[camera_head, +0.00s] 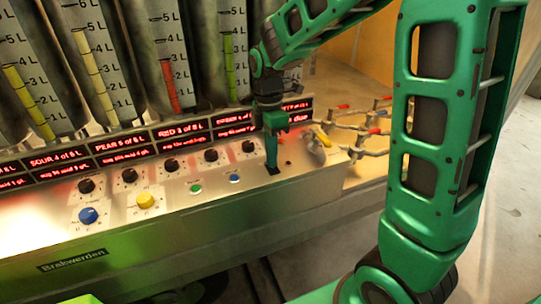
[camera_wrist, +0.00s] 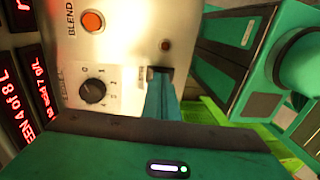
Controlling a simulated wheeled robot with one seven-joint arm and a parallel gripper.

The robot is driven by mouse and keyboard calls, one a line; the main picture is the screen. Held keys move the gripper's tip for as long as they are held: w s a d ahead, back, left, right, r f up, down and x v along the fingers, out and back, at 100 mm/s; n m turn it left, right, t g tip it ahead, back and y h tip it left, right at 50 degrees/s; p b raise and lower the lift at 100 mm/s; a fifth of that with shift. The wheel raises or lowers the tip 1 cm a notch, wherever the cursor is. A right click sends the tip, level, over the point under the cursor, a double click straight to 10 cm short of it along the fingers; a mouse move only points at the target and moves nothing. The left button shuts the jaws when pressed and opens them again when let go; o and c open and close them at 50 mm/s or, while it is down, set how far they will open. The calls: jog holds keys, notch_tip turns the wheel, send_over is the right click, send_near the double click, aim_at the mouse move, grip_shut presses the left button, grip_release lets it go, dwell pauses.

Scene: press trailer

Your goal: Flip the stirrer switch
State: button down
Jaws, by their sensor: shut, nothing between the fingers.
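A small black switch plate (camera_head: 273,171) sits on the top face of the steel panel (camera_head: 215,215), near its right end. In the wrist view a black fitting (camera_wrist: 153,73) with a small, hard-to-read label beside it shows at my fingertips; I take it to be the stirrer switch. My gripper (camera_head: 271,163) points down with its teal fingers shut and empty, their tips at the switch. In the wrist view the fingers (camera_wrist: 161,80) cover part of it. I cannot tell whether they touch it or which way it is set.
A black dial (camera_wrist: 92,91), an orange BLEND button (camera_wrist: 92,21) and a dark red lamp (camera_wrist: 165,45) lie close by. Blue (camera_head: 88,215) and yellow (camera_head: 145,200) knobs are further left. Taps with red handles (camera_head: 376,131) stand right; tall gauge tubes rise behind.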

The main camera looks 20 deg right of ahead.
jog(key=shift+r, duration=0.1)
notch_tip(320, 180, up, 14)
jog(key=w, duration=0.1)
jog(key=shift+w+f, duration=0.2)
jog(key=shift+w, duration=0.2)
jog(key=shift+s+a, duration=0.1)
jog(key=shift+s, duration=0.65)
jog(key=f, duration=0.4)
jog(key=s+f, duration=0.1)
jog(key=f, duration=0.9)
jog(key=shift+s, duration=0.4)
